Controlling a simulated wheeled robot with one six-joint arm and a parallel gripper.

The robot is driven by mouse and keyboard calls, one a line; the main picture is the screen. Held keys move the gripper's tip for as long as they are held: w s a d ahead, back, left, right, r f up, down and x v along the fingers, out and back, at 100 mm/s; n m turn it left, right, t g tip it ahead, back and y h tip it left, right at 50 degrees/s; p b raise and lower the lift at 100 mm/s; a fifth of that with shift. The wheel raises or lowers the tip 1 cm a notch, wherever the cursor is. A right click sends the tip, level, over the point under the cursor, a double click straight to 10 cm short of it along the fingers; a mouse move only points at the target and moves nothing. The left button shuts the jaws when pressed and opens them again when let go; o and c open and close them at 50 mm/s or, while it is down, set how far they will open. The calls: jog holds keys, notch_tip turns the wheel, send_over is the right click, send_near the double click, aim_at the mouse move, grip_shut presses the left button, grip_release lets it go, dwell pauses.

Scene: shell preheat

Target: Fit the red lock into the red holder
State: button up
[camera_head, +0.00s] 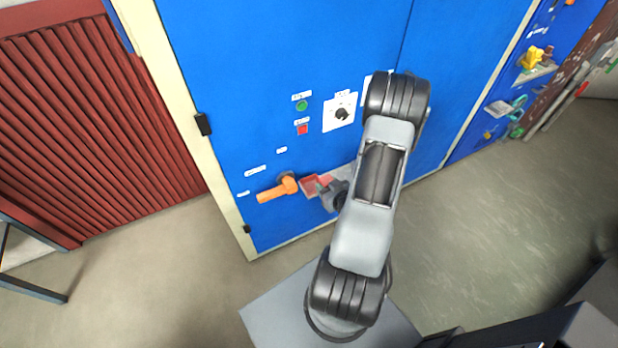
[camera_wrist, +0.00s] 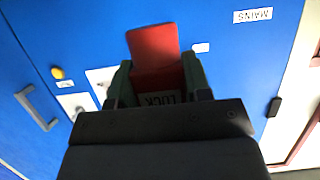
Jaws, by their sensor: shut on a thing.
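My gripper (camera_head: 322,190) is low in front of the blue cabinet, just right of the orange handle. It is shut on the red lock (camera_wrist: 152,48); the wrist view shows the red plate reaching past the two dark green fingers, with a lettered label between them. In the head view the red lock (camera_head: 309,187) shows at the fingertips, close to the orange handle (camera_head: 278,188). I cannot make out the red holder as a separate thing in either view. Whether the lock touches the handle or the cabinet I cannot tell.
The blue cabinet (camera_head: 262,60) carries a green button (camera_head: 301,106), a red button (camera_head: 302,129) and a black rotary switch (camera_head: 341,114). A dark red slatted panel (camera_head: 85,130) stands at the left. Yellow and teal items (camera_head: 530,58) sit on a farther cabinet at right.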

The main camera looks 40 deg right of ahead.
jog(key=b+x, duration=0.2)
jog(key=b, duration=0.3)
jog(key=b+x, duration=0.2)
jog(key=b, duration=0.3)
jog(key=d+b+x, duration=0.1)
jog(key=b+x, duration=0.1)
jog(key=b, duration=0.4)
jog(key=shift+w+f, duration=0.15)
jog(key=shift+f, duration=0.35)
jog(key=w+f, duration=0.1)
jog(key=w, duration=0.1)
jog(key=w+d+f, duration=0.1)
jog(key=w+f, duration=0.1)
jog(key=w+f+b, duration=0.1)
jog(key=w+f, duration=0.1)
jog(key=shift+d+f, duration=0.1)
jog(key=shift+d, duration=0.15)
jog(key=shift+w+d+f, duration=0.1)
jog(key=shift+w+f, duration=0.35)
jog(key=shift+f, duration=0.25)
jog(key=shift+f+b, duration=0.45)
jog(key=shift+f, duration=0.95)
